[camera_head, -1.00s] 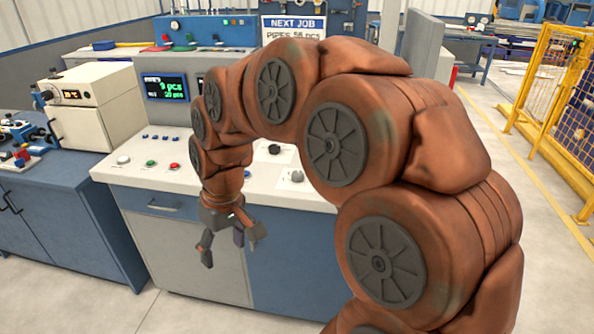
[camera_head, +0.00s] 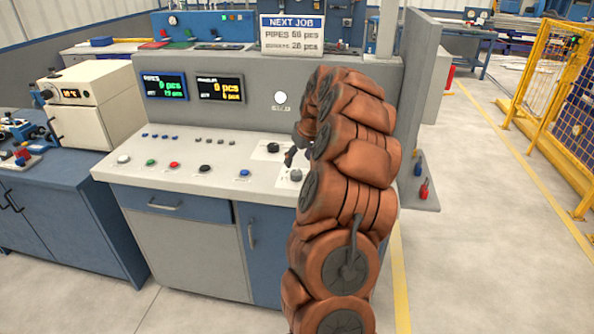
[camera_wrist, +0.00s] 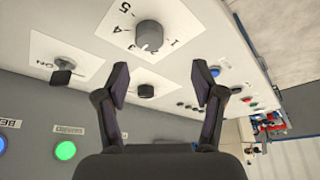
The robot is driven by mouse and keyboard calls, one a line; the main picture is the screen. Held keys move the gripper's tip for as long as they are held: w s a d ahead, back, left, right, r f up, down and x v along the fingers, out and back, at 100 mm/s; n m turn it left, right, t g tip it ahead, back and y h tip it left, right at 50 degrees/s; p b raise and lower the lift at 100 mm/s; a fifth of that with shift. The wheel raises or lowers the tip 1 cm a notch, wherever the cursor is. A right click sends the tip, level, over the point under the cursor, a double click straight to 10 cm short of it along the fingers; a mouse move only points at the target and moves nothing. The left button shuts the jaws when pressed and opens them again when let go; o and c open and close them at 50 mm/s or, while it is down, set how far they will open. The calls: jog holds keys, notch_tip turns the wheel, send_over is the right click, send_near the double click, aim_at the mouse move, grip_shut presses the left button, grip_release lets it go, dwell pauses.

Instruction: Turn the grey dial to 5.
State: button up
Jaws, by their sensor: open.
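The grey dial (camera_wrist: 149,34) sits on a white plate with numbers around it, at the top of the wrist view. Its pale mark points toward the lower numbers, near 2 or 3; I cannot tell exactly which. The 5 is at the plate's upper left. In the head view the dial (camera_head: 296,175) is at the right end of the white console top. My gripper (camera_wrist: 160,84) is open and empty, its two fingers apart below the dial in the wrist view. In the head view the gripper (camera_head: 291,157) is just above the dial, partly hidden by my arm.
A black knob (camera_wrist: 146,91) shows between the fingers. A dark switch (camera_wrist: 62,76) on a plate marked ON is to the left. A lit green button (camera_wrist: 65,150) is at lower left. Several coloured buttons line the console (camera_head: 220,182), with display screens (camera_head: 166,87) behind.

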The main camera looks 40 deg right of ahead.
aim_at(297, 172)
jog(key=shift+d+p+x, duration=0.25)
jog(key=shift+p+x, duration=0.2)
jog(key=shift+x, duration=0.9)
jog(key=shift+d+p+x, duration=0.25)
jog(key=shift+p+x, duration=0.2)
jog(key=shift+x, duration=0.9)
jog(key=shift+d+p+x, duration=0.25)
jog(key=shift+p+x, duration=0.2)
jog(key=shift+x, duration=0.9)
jog(key=shift+s, duration=0.2)
jog(key=c, duration=1.1)
